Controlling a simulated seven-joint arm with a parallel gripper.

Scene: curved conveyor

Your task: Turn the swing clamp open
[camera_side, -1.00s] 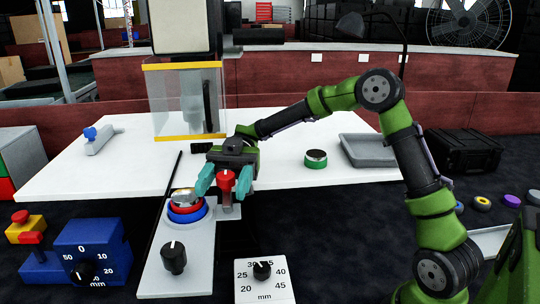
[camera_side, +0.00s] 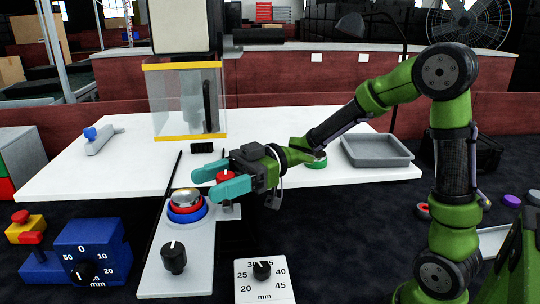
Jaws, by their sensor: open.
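The swing clamp appears to be the red-topped part (camera_side: 226,177) on a short grey post (camera_side: 230,212), at the right edge of a light grey plate. My gripper (camera_side: 212,182) lies nearly level with its two teal fingers pointing left. The fingers are apart, and the red top shows in the gap between them. I cannot tell whether either finger touches it. The near finger hides much of the clamp's middle. A stack of a silver piece (camera_side: 186,196) on red and blue rings (camera_side: 187,214) stands just left of the clamp, below the fingertips.
A black knob (camera_side: 174,257) stands on the plate in front of the stack. A blue dial box (camera_side: 92,252) is at left, a white dial plate (camera_side: 263,281) at front. A clear guard box (camera_side: 186,105) stands behind. A grey tray (camera_side: 376,151) lies at right on the white table.

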